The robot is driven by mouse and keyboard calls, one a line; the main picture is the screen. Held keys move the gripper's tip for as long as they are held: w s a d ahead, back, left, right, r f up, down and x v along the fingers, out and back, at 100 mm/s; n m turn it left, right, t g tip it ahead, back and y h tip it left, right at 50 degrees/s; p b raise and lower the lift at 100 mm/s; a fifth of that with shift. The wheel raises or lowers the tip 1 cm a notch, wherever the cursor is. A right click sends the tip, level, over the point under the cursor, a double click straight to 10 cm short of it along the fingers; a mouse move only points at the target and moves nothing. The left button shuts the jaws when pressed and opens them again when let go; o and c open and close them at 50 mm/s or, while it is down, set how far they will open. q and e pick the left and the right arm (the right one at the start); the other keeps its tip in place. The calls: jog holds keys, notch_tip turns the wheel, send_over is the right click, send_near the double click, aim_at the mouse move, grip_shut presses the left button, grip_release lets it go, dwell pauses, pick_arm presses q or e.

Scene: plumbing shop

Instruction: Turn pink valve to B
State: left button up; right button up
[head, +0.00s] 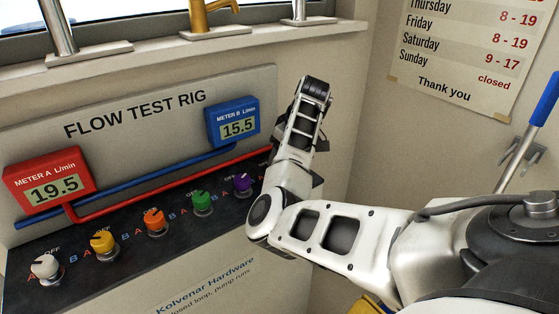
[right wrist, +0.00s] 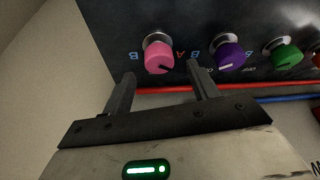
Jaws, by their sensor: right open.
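The pink valve (right wrist: 158,57) shows in the right wrist view, where the panel appears upside down. A letter B is at its left and a letter A at its right in that picture. Its dark pointer mark slants to the lower right, on the A side. My right gripper (right wrist: 160,74) is open and empty, its two fingertips apart on either side just below the knob in the picture; I cannot tell whether they touch it. In the head view my right arm hides the pink valve and the fingertips. My left gripper is not in view.
The purple valve (right wrist: 229,54) is close beside my right fingertip, with the green valve (right wrist: 282,53) beyond it. Orange (head: 155,221), yellow (head: 103,243) and white (head: 45,268) valves continue leftward. Meter A (head: 50,182) reads 19.5; meter B (head: 234,121) reads 15.5. A side wall stands close by.

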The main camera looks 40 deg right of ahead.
jog(key=x, duration=0.2)
jog(key=shift+w+f, duration=0.1)
jog(key=shift+f, duration=0.2)
jog(key=shift+w+f, duration=0.2)
jog(key=shift+f, duration=0.3)
jog(key=c, duration=1)
